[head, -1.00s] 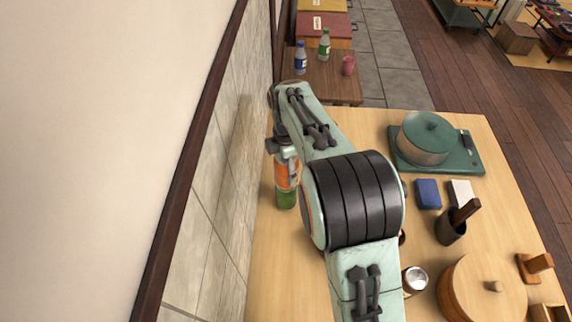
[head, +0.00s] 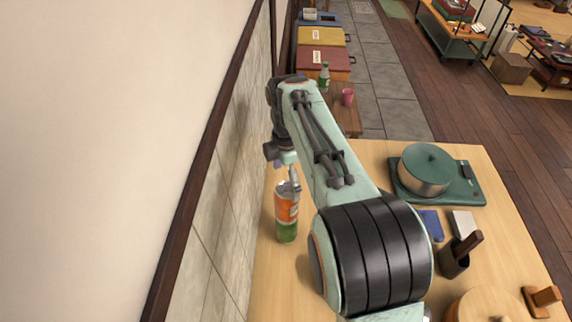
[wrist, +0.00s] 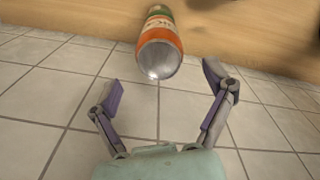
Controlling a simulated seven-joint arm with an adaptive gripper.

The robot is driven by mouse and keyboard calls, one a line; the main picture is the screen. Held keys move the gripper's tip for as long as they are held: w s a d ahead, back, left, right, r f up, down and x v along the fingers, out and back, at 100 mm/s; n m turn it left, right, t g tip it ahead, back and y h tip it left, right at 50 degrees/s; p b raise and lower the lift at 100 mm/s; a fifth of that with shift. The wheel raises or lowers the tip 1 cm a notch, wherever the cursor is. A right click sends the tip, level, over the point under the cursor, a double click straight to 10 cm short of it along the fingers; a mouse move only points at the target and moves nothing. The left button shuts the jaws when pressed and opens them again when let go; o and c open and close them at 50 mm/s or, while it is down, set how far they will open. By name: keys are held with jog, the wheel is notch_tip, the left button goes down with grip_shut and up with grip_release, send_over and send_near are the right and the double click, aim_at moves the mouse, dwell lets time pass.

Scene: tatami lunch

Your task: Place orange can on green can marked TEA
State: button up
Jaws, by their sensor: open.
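The orange can (head: 287,208) stands upright on top of the green can (head: 286,233), near the wall side of the wooden table. The two look roughly aligned; the TEA mark is not legible. My gripper (head: 289,178) is above the orange can, clear of its sides. In the wrist view my gripper (wrist: 162,78) is open and empty, its fingers spread apart. The orange can (wrist: 159,42) shows there with its silver top toward me, beyond the fingertips and apart from them.
The tiled wall (head: 228,190) rises close on the left. A pot (head: 425,170) on a green board, a dark blue box (head: 431,224), a white box (head: 464,223) and a dark holder (head: 455,258) stand to the right. A round wooden container (head: 485,306) is at the front.

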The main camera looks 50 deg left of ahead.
jog(key=shift+r, duration=2.25)
jog(key=shift+w+d, duration=0.1)
jog(key=shift+d, duration=0.1)
jog(key=w+d+r+m, duration=0.2)
jog(key=d+m, duration=0.5)
jog(key=d, duration=0.4)
jog(key=w+d+r+m, duration=0.25)
jog(key=d+m, duration=0.35)
jog(key=d, duration=0.5)
jog(key=s+d+f+m, duration=0.3)
jog(key=s+d+m, duration=0.4)
jog(key=d+m, duration=0.1)
jog(key=s+d+f+m, duration=0.3)
jog(key=s+d+m, duration=0.5)
jog(key=m, duration=0.2)
jog(key=shift+s+d+y, duration=0.25)
jog(key=shift+d+y, duration=0.1)
jog(key=shift+y, duration=0.05)
